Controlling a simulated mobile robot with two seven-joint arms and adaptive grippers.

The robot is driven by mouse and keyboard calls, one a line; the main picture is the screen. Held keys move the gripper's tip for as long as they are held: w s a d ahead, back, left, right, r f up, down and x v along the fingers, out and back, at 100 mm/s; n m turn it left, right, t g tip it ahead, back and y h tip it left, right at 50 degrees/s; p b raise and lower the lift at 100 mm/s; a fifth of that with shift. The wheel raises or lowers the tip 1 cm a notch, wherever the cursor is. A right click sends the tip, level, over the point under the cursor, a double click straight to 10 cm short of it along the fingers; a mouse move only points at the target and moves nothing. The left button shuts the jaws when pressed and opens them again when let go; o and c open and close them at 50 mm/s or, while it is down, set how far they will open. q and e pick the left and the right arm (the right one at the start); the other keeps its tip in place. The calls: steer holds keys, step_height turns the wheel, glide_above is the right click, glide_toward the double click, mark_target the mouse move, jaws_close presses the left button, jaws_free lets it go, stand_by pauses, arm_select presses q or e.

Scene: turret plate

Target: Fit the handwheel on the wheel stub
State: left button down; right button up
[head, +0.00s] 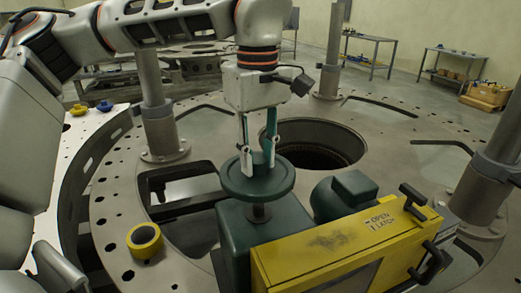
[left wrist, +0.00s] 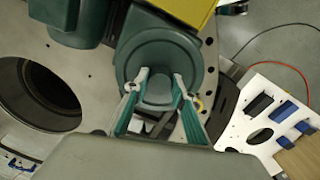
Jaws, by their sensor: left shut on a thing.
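The handwheel (head: 238,187) is a dark green disc with a raised hub, lying level over the green housing in the head view. In the left wrist view the handwheel (left wrist: 190,50) fills the space ahead of the fingers. My left gripper (head: 257,165) points down from above and is shut on the handwheel's hub, one finger on each side. My right gripper is out of view.
A yellow box with a latch label (head: 340,245) and black handles stands right of the green housing (head: 235,240). A round hole (head: 318,150) opens in the metal turret plate (head: 405,125) behind. Upright posts (head: 158,105) rise around it. A yellow roll (head: 145,241) lies at left.

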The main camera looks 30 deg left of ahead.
mark_target(259, 177)
arm_select(q)
steer(key=shift+f, duration=0.75)
step_height(259, 177, down, 2)
steer(key=shift+w+b, duration=0.1)
steer(key=shift+b, duration=0.75)
steer(key=shift+f+b, duration=0.7)
steer(key=shift+b, duration=0.05)
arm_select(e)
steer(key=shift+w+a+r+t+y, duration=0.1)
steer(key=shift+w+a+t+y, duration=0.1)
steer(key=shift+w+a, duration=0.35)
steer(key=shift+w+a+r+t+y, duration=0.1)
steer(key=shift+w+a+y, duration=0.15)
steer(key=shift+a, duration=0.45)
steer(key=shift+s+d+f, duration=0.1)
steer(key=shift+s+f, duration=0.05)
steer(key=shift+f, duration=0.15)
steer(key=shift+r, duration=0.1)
arm_select(q)
steer(key=shift+r+p, duration=0.1)
steer(key=shift+p, duration=0.35)
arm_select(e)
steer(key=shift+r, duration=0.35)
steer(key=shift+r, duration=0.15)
